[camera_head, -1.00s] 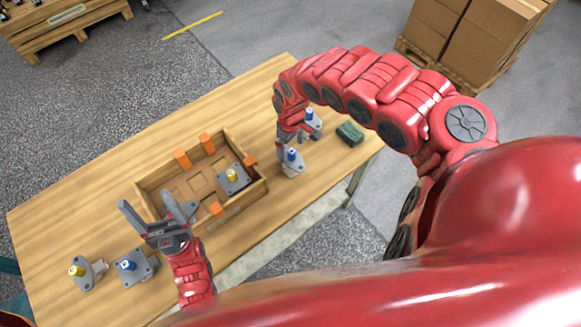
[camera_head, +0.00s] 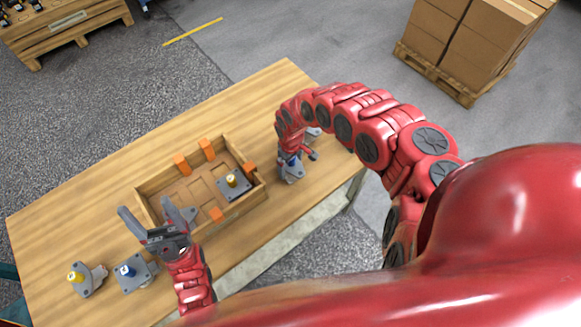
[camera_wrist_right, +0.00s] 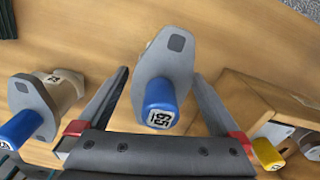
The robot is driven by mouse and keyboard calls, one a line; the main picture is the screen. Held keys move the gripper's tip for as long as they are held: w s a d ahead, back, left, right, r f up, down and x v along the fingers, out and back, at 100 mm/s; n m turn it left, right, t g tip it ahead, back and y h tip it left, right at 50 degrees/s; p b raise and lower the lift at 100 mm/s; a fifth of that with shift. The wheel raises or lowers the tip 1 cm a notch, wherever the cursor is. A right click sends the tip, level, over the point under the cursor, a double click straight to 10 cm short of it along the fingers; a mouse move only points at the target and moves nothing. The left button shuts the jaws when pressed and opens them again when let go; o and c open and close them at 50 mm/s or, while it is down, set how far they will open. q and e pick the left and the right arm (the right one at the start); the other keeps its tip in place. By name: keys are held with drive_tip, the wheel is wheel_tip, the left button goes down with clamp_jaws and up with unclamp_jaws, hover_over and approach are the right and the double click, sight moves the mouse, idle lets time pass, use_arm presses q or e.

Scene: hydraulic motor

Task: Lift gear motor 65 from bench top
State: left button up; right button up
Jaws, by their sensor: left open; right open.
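A gear motor with a blue cap (camera_head: 291,172) stands on the bench top (camera_head: 100,170) right of the wooden tray. In the right wrist view this motor (camera_wrist_right: 165,75) has a grey flange and a label that seems to read 65, turned and hard to read. My right gripper (camera_wrist_right: 160,76) is open, one finger on each side of it, with gaps showing; it is over the motor in the head view (camera_head: 297,163). A second blue-capped motor (camera_wrist_right: 40,110) stands beside it, mostly hidden by my arm in the head view. My left gripper (camera_head: 146,206) is open and empty by the tray's left end.
The wooden tray (camera_head: 166,178) has orange blocks on its walls and a yellow-capped motor (camera_head: 234,183) inside. A yellow-capped motor (camera_head: 86,278) and a blue-capped motor (camera_head: 134,272) stand at the bench's near left. The far bench top is clear.

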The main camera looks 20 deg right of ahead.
drive_tip(key=shift+c, duration=0.3)
clamp_jaws()
drive_tip(key=shift+w+r, duration=0.1)
drive_tip(key=shift+r, duration=0.05)
